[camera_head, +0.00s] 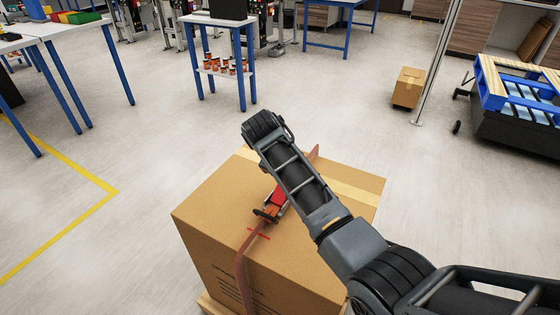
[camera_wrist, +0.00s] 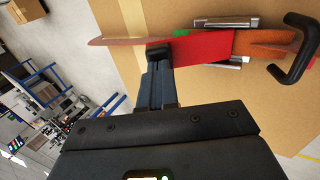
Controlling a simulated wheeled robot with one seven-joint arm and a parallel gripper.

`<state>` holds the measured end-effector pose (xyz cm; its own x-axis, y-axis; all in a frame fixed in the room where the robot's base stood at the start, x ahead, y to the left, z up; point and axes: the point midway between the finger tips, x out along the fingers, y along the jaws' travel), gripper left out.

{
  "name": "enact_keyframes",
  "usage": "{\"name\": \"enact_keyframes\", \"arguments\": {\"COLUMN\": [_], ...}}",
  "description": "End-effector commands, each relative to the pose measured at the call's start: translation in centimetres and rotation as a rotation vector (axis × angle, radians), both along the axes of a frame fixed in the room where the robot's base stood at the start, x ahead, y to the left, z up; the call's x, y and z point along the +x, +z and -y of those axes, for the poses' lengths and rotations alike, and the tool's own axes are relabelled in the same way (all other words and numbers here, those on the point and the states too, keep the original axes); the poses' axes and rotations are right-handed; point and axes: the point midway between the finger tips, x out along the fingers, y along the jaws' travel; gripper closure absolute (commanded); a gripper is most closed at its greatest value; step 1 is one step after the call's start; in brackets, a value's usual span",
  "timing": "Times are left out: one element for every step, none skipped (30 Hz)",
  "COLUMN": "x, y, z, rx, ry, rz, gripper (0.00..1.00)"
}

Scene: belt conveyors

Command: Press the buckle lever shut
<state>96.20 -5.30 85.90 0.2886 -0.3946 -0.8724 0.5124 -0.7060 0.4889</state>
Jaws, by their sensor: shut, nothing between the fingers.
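The buckle sits on top of the cardboard box, on a brown strap (camera_head: 241,272). Its red lever (camera_head: 279,197) shows beside my arm in the head view, with a black hooked handle (camera_head: 265,214) at the near end. In the wrist view the red lever (camera_wrist: 207,46) lies between metal side plates (camera_wrist: 225,22), and the black handle (camera_wrist: 300,50) is at the right. My gripper (camera_wrist: 159,52) is shut and empty, its tips at the left end of the red lever. I cannot tell whether they touch. My arm hides the gripper in the head view.
The large cardboard box (camera_head: 205,220) stands on a wooden pallet, with tape across its top. A small box (camera_head: 408,87) and a cart with a blue-framed pallet (camera_head: 510,85) are at the right. Blue-legged tables stand behind. The floor left of the box is clear.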

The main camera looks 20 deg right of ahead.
Motion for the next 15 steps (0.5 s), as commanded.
{"name": "enact_keyframes", "arguments": {"x": [0.4,0.5,0.7,0.8,0.9,1.1,1.2,1.4,1.5,1.6,1.7,1.8,1.8,1.9,2.0], "y": [0.0,-0.2,-0.4,-0.7,-0.9,-1.2,-1.4,-1.6,-1.9,-2.0,-2.2,-2.4,-2.6,-2.7,-2.9], "z": [0.6,0.7,1.0,1.2,1.4,1.6,1.7,1.9,2.1,2.2,2.3,2.5,2.6,2.7,2.8], "rx": [0.038,0.061,0.091,0.112,0.134,0.162,0.183,0.203,0.228,0.246,0.264,0.285,0.301,0.315,0.334], "ry": [-0.004,-0.004,-0.004,-0.003,-0.004,-0.003,-0.003,-0.004,-0.003,-0.003,-0.003,-0.003,-0.002,-0.001,-0.001], "rz": [-0.027,-0.044,-0.066,-0.082,-0.099,-0.118,-0.132,-0.146,-0.165,-0.179,-0.192,-0.208,-0.220,-0.230,-0.244], "gripper": [1.00,1.00,1.00,1.00,1.00,1.00,1.00,1.00,1.00,1.00,1.00,1.00,1.00,1.00,1.00]}}
